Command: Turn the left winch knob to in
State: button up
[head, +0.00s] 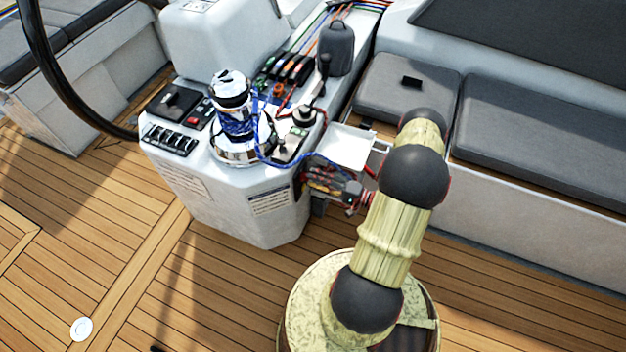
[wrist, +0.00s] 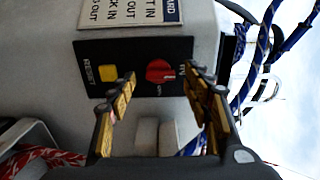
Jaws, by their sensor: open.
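A red round knob (wrist: 158,71) sits on a black panel (wrist: 138,52) on the console's side in the wrist view. Small lettering beside it is too small to read surely, and I cannot tell its setting. My gripper (wrist: 160,76) is open, its gold-padded fingers on either side of the knob in the picture. I cannot tell whether the tips touch the panel. In the head view my gripper (head: 338,186) is at the right side of the white console, and the knob is hidden.
A yellow square (wrist: 108,73) is on the same panel, near one finger. A white sign (wrist: 130,14) is beside the panel. Blue ropes (wrist: 262,45) hang close to the other finger. A chrome winch (head: 236,118) tops the console (head: 245,221). Grey cushions (head: 545,125) lie at right.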

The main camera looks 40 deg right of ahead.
jog(key=v, duration=1)
jog(key=shift+s, duration=0.4)
jog(key=shift+d, duration=0.1)
